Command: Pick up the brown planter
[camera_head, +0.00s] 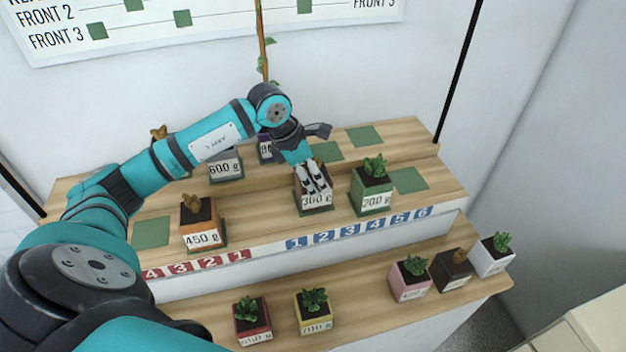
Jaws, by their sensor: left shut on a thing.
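My left gripper (315,180) is over a planter (314,203) labelled 300 g on the upper shelf level, its fingers pointing down and shut on it. That planter's visible edges look brown; the fingers and wrist hide much of its top and any plant. It appears to be at its place on a green square, and I cannot tell whether it is lifted. A very dark brown or black planter (451,271) with a brownish plant stands on the lower shelf at the right. My right gripper is not in view.
A green 200 g planter (372,191) stands close right of the gripper. An orange 450 g planter (199,222) is left. Pink (410,278), white (492,254), red (252,320) and yellow (314,311) planters stand on the lower shelf. Green squares (408,181) are free.

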